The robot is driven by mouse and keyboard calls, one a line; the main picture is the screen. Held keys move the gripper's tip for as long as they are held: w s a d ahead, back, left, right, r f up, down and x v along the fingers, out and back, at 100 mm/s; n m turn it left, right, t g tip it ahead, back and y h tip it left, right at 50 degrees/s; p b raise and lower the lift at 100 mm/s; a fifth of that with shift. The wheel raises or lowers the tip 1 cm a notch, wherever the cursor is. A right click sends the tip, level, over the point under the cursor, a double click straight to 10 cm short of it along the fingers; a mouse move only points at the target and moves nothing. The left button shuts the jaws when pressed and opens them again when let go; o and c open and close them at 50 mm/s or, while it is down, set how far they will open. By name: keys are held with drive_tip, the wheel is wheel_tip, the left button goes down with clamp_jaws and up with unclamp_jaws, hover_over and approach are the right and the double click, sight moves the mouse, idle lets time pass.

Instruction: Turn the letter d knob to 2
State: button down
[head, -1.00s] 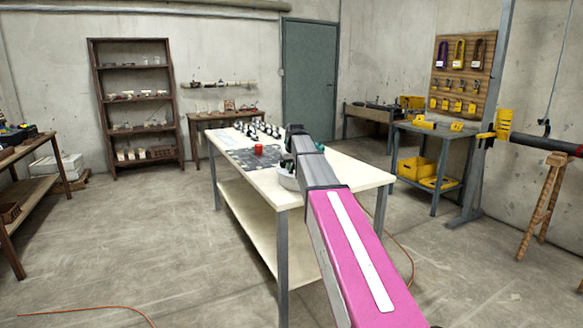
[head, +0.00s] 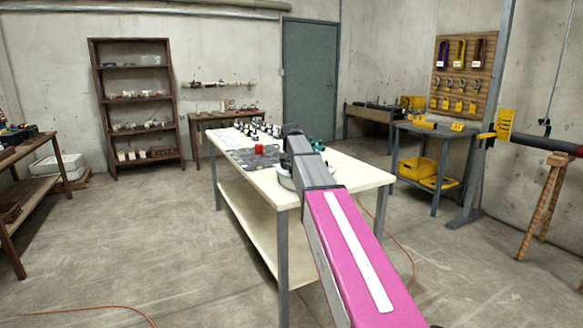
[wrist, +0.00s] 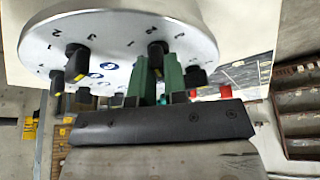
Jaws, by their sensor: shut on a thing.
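In the wrist view a round pale panel (wrist: 40,42) carries several black knobs with yellow marks, printed numerals and blue round labels. The green fingers of my gripper (wrist: 158,66) are closed on a black knob (wrist: 157,47) near the panel's right part. I cannot read the letter beside this knob, and the fingers hide part of it. Another black knob (wrist: 77,63) stands to the left, clear of the fingers. In the head view the panel's rim (head: 286,183) shows on the white table (head: 346,185), and my arm hides my gripper and the knobs.
A red object (head: 259,149) and a row of small dark items (head: 258,130) are on the far part of the table. Teal parts (head: 317,144) show just right of my arm. A blue-grey side table (head: 432,130) with yellow bins stands to the right.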

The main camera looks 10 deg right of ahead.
drive_tip(key=c, duration=1.2)
unclamp_jaws()
drive_tip(key=shift+o, duration=0.2)
drive_tip(key=shift+r, duration=0.1)
drive_tip(key=d+v, duration=0.1)
drive_tip(key=v, duration=0.9)
drive_tip(key=shift+s+a+r, duration=0.2)
drive_tip(key=shift+a+r, duration=0.1)
drive_tip(key=shift+a, duration=0.15)
